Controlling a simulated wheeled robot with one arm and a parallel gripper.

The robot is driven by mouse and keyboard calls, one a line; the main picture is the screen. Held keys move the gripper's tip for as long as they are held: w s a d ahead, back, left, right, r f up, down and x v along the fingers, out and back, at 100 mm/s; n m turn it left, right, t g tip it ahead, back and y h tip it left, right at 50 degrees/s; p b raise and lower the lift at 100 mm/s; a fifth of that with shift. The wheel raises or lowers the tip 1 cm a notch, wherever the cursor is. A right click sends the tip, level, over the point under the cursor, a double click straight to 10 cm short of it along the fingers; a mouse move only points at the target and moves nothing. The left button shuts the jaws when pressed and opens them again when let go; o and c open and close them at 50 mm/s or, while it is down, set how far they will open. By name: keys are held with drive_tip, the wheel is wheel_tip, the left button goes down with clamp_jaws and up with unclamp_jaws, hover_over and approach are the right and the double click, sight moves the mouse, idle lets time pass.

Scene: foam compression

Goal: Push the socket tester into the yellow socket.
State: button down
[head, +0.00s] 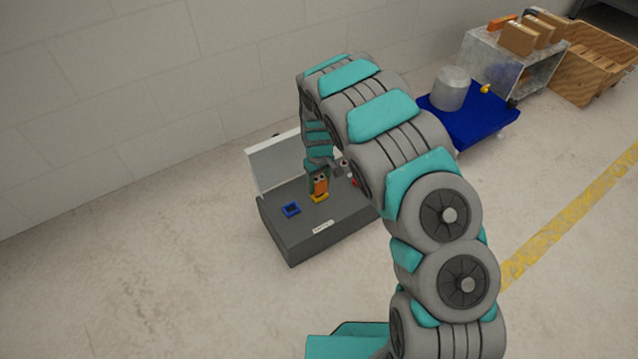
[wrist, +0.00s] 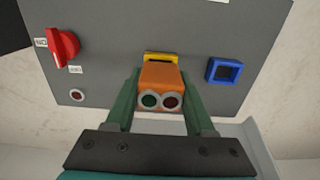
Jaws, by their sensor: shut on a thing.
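The socket tester (wrist: 160,84) is an orange block with a green and a dark red round light on its near face. My gripper (wrist: 161,100) is shut on it, one green finger on each side. In the head view the tester (head: 321,187) stands upright at the yellow socket (head: 320,198) on top of the grey box. In the wrist view the yellow socket (wrist: 161,57) shows only as a strip past the tester's far end; the rest is hidden. I cannot tell how deep the tester sits, or whether it is in the socket.
A blue socket (wrist: 225,70) sits to the right of the yellow one in the wrist view. A red rotary switch (wrist: 64,46) and a small red button (wrist: 77,95) are at the left. The grey box (head: 292,248) has a raised lid (head: 272,165) near the wall.

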sight(319, 179)
drive_tip(key=shift+f, duration=0.7)
drive_tip(key=shift+c, duration=0.9)
unclamp_jaws()
drive_tip(key=shift+r, duration=0.15)
drive_tip(key=shift+r+p, duration=0.6)
drive_tip(key=shift+r, duration=2.2)
